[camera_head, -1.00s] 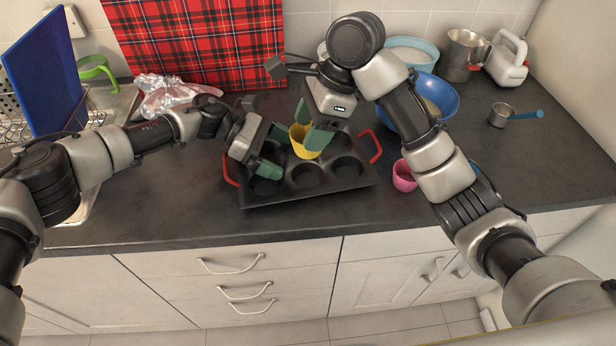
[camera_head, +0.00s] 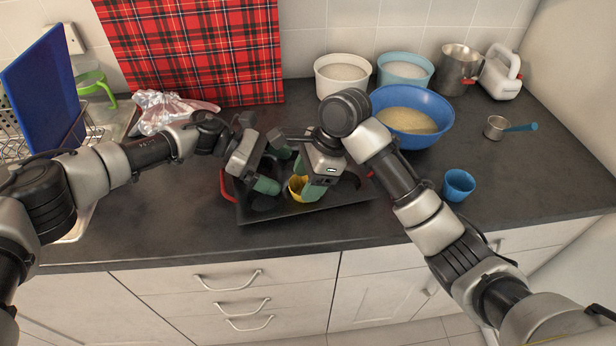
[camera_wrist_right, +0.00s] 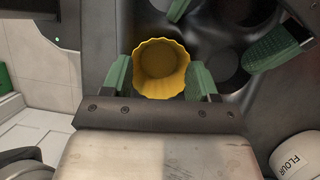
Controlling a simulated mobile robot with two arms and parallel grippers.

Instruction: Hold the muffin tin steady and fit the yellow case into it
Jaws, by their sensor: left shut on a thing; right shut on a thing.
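The dark muffin tin (camera_head: 335,203) with red handles sits on the counter, partly hidden by my arms. The yellow case (camera_head: 297,190), fluted and open at the top, is upright between the green fingers of my right gripper (camera_head: 306,185). It also shows in the right wrist view (camera_wrist_right: 160,90), with a finger on each side. The case is over the front part of the tin; I cannot tell how deep it sits in a cup. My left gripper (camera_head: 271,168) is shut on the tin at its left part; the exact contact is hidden.
A blue cup (camera_head: 459,185) stands right of the tin. Behind are a blue bowl (camera_head: 440,125), a white bowl (camera_head: 320,88), a light-blue bowl (camera_head: 402,75) and a metal jug (camera_head: 458,75). A measuring cup (camera_head: 496,127) lies far right. The front right counter is clear.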

